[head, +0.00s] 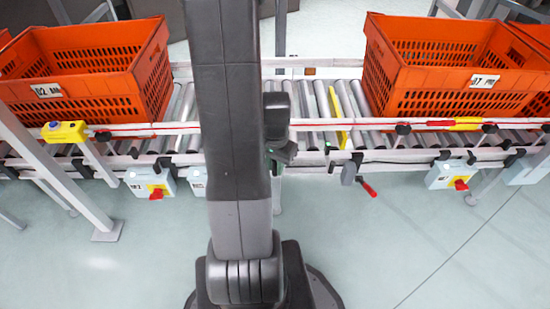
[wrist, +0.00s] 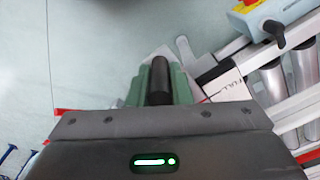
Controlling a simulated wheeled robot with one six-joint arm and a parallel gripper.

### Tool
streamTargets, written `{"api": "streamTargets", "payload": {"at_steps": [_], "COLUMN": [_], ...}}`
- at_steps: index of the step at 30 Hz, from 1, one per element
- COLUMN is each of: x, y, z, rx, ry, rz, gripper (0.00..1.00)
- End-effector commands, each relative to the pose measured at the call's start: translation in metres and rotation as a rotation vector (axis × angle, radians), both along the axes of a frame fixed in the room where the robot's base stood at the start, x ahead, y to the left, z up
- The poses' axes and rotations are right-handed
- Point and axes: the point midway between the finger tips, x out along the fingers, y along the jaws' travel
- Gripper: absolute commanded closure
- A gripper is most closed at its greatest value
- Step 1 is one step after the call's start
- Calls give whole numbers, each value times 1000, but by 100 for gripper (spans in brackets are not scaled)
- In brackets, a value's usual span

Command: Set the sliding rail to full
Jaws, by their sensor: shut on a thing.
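My gripper (wrist: 159,72) is shut on a black cylindrical knob (wrist: 160,85), which stands between its two green fingers in the wrist view. In the head view my gripper (head: 274,160) is at the front edge of the conveyor, partly behind my arm. The knob cannot be made out there.
A roller conveyor (head: 305,115) runs across the head view. Orange totes stand on it at left (head: 150,85) and right (head: 385,75). A red-handled lever (head: 367,188) hangs below the front rail. Blue-grey switch boxes (head: 450,175) line the front. The floor in front is clear.

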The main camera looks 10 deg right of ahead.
Motion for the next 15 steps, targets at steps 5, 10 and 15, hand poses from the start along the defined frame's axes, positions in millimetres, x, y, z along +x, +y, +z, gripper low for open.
{"api": "streamTargets", "payload": {"at_steps": [5, 10, 15], "x": [-5, -5, -4], "y": [1, 1, 1], "z": [-1, -1, -1], "rx": [3, 3, 3], "ry": [11, 12, 10], "rz": [-2, -2, -2], "gripper": [100, 62, 60]}}
